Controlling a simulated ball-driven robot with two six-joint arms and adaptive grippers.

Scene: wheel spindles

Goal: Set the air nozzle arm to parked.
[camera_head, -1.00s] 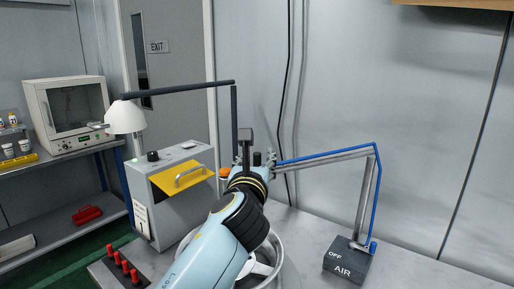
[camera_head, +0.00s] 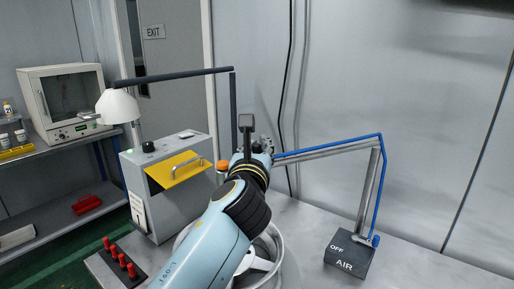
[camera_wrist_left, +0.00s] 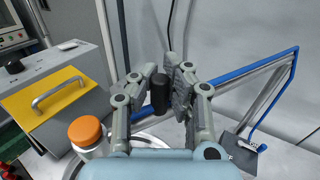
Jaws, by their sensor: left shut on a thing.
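The air nozzle arm (camera_head: 328,147) is a jointed grey arm with a blue hose. It rises from a dark base box (camera_head: 348,257) marked AIR and OFF, bends at an elbow, and reaches left to my left gripper. In the left wrist view, its black grip (camera_wrist_left: 159,94) stands between the fingers of my left gripper (camera_wrist_left: 164,92), which is shut on it. In the head view, my left gripper (camera_head: 254,146) is partly hidden by its own wrist, and the nozzle end cannot be made out. My right gripper is not in view.
Red pegs (camera_head: 118,258) stand front left.

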